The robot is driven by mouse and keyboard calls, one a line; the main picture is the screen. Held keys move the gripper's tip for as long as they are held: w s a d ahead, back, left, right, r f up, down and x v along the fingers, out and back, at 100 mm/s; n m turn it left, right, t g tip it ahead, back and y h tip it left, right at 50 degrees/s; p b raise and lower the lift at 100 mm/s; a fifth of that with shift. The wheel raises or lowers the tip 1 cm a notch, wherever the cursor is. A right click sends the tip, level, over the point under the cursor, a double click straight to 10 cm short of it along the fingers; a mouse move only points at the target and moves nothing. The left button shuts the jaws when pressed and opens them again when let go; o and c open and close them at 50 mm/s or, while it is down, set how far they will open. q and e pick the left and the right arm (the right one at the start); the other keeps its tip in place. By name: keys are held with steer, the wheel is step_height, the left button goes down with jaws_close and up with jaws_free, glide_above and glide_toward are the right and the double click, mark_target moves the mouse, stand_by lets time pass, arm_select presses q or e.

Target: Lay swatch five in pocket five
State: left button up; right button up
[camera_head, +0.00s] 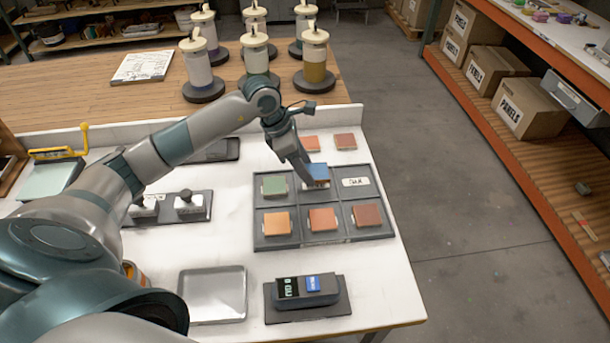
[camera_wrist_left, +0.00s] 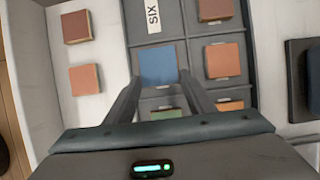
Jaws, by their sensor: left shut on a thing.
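A blue swatch (camera_head: 318,173) is at the middle pocket of the back row in the dark grey tray (camera_head: 348,240). It also shows in the left wrist view (camera_wrist_left: 158,65), between my fingertips. My left gripper (camera_head: 309,177) reaches down from behind and is shut on this swatch. I cannot tell whether the swatch rests on the pocket floor or is slightly above it. The pocket to its right is empty, with a white label reading SIX (camera_wrist_left: 152,17). No right gripper shows.
A green swatch (camera_head: 274,185) lies left of the blue one. Orange (camera_head: 277,223), orange-red (camera_head: 322,219) and brown-red (camera_head: 367,215) swatches fill the front row. Two reddish swatches (camera_head: 312,143) (camera_head: 345,141) lie behind the tray. A metal tray (camera_head: 213,315) and a display device (camera_head: 306,291) stand in front.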

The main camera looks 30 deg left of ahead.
arm_select(q)
steer(key=shift+f+p, duration=0.5)
steer(key=shift+f, duration=0.05)
step_height(320, 180, down, 2)
steer(key=shift+p, duration=0.6)
steer(key=shift+f, duration=0.45)
steer(key=shift+f, duration=0.2)
steer(key=o, duration=1)
steer(key=shift+r, duration=0.1)
steer(key=shift+r, duration=0.15)
